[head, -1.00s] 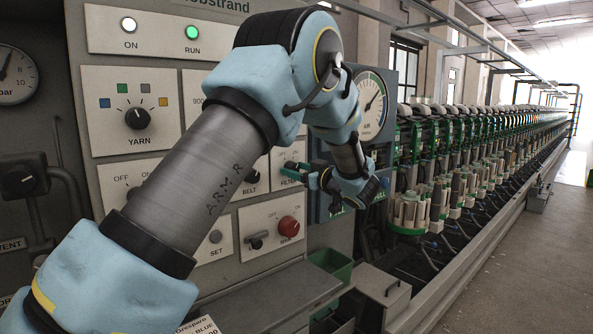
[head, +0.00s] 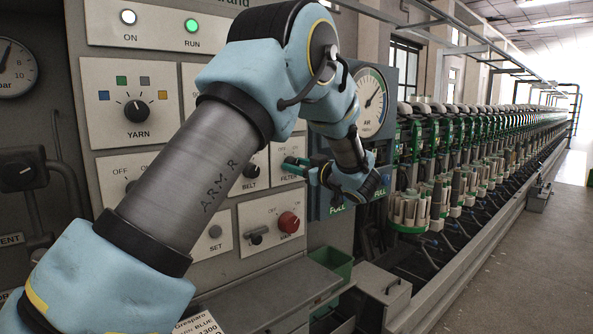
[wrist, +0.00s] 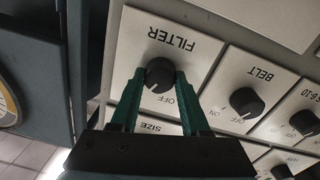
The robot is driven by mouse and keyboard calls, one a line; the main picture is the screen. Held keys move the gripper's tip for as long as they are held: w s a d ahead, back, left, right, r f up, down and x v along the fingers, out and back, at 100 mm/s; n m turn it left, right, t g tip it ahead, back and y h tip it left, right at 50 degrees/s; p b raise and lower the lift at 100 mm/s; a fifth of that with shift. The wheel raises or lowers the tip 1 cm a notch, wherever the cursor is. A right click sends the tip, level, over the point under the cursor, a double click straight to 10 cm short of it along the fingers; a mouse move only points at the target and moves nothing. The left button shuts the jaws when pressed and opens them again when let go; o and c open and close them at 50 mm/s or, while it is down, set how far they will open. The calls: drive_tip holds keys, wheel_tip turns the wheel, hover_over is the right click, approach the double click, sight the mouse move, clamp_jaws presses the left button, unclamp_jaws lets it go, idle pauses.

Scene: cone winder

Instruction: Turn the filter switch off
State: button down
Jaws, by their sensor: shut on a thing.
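The filter switch (wrist: 159,74) is a round black knob on a white plate marked FILTER, seen upside down in the wrist view. My gripper (wrist: 161,76) has its two green fingers on either side of the knob and is shut on it.
The belt switch (wrist: 246,102) sits close beside the filter plate, with a size plate (wrist: 157,127) beyond the fingers. In the head view a red knob (head: 288,222) is below, and a gauge panel (head: 371,101) stands close behind my wrist.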

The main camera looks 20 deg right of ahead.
drive_tip(key=n+b, duration=0.3)
drive_tip(key=b, duration=0.3)
drive_tip(key=n+b, duration=0.4)
drive_tip(key=b, duration=0.2)
drive_tip(key=n+b, duration=0.4)
drive_tip(key=b, duration=0.2)
drive_tip(key=shift+f, duration=0.3)
drive_tip(key=shift+r+n, duration=0.15)
drive_tip(key=shift+n, duration=0.15)
drive_tip(key=shift+c, duration=1.9)
unclamp_jaws()
drive_tip(key=shift+s, duration=0.1)
